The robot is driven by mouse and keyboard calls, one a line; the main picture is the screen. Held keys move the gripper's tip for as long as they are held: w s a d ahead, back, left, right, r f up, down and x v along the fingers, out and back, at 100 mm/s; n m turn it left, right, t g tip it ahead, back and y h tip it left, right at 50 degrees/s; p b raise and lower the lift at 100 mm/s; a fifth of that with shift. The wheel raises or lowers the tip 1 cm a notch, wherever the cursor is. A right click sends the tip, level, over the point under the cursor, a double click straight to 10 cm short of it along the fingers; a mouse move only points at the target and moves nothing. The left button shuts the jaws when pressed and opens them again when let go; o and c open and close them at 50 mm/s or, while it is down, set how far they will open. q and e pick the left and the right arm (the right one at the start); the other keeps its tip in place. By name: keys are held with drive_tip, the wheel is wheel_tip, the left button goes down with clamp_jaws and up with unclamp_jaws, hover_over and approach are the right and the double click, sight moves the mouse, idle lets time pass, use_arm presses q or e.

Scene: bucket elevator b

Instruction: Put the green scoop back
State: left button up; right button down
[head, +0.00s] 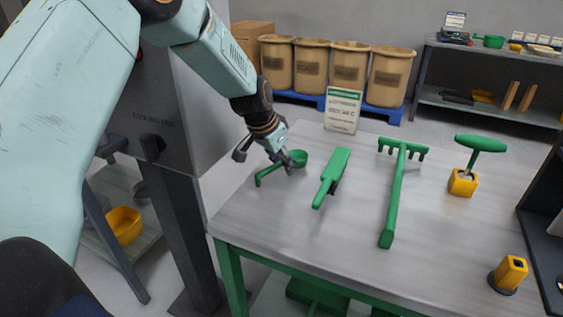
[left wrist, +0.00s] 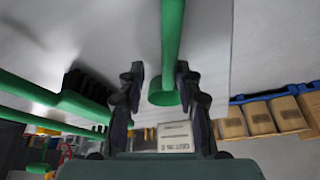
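The green scoop (head: 269,172) is at the table's far left part in the head view, its round bowl toward the right and its handle toward the lower left. My left gripper (head: 291,163) is down at the bowl end and hides part of the scoop. In the left wrist view the green scoop (left wrist: 172,45) runs between the two fingers of my left gripper (left wrist: 160,75). A gap shows between the left finger and the handle, so the gripper looks open around it. I cannot tell whether the scoop touches the table. My right gripper is not in view.
On the table (head: 270,220) are a green brush (head: 333,176), a green rake (head: 397,190), a T-handled green tool (head: 480,145) in a yellow holder (head: 463,183), and an empty yellow holder (head: 510,273). A sign (head: 343,110) stands at the back edge. A grey column stands left.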

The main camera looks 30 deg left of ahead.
use_arm(q)
drive_tip(key=shift+w+a+f, duration=0.1)
drive_tip(key=shift+a, duration=0.25)
drive_tip(key=p+v, duration=0.2)
drive_tip(key=v, duration=0.8)
drive_tip(key=shift+p+v, duration=0.4)
drive_tip(key=shift+v, duration=0.55)
